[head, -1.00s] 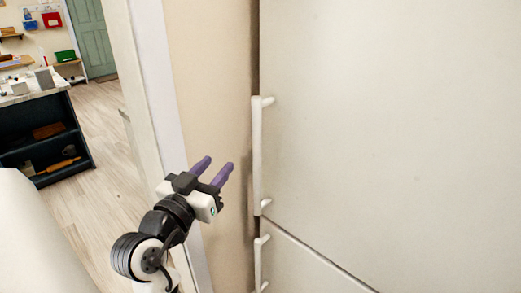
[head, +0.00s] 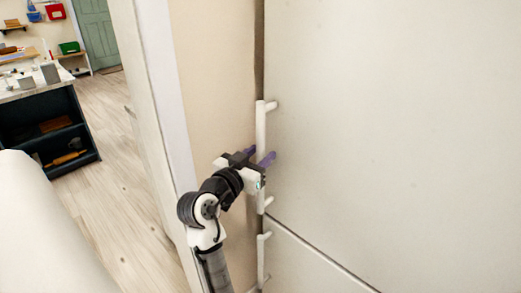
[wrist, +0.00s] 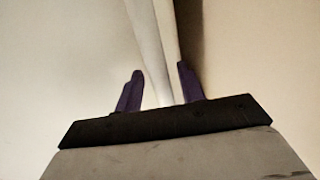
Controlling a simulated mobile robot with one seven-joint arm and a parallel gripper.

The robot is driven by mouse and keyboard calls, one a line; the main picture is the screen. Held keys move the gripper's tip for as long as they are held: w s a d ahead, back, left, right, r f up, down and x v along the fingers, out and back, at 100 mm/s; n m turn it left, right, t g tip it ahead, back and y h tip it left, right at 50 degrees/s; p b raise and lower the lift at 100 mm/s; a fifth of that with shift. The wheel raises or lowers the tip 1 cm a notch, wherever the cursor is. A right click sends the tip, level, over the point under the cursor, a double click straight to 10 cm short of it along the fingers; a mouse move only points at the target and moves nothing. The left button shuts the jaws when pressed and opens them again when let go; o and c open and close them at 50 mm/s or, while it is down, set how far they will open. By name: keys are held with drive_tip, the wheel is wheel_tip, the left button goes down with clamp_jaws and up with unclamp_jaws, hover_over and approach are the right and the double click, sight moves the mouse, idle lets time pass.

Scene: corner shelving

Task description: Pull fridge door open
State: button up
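The fridge's upper door (head: 390,120) is a large off-white panel filling the right of the head view, and it looks closed. Its white vertical bar handle (head: 260,122) runs along the door's left edge. My gripper (head: 258,157) is at the lower half of this handle, with one purple finger on each side of the bar. In the wrist view the handle (wrist: 150,50) passes between the two purple fingers (wrist: 160,88), with gaps showing beside it. The fingers are open and do not appear clamped on the bar.
A lower door panel (head: 300,268) with its own white handle (head: 261,258) sits below. A beige wall and white trim (head: 165,100) stand close on the left of the fridge. Farther left are open wooden floor (head: 120,170) and a dark shelf unit (head: 45,125).

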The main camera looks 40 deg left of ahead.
drive_tip(key=shift+w, duration=0.45)
clamp_jaws()
drive_tip(key=shift+s, duration=0.15)
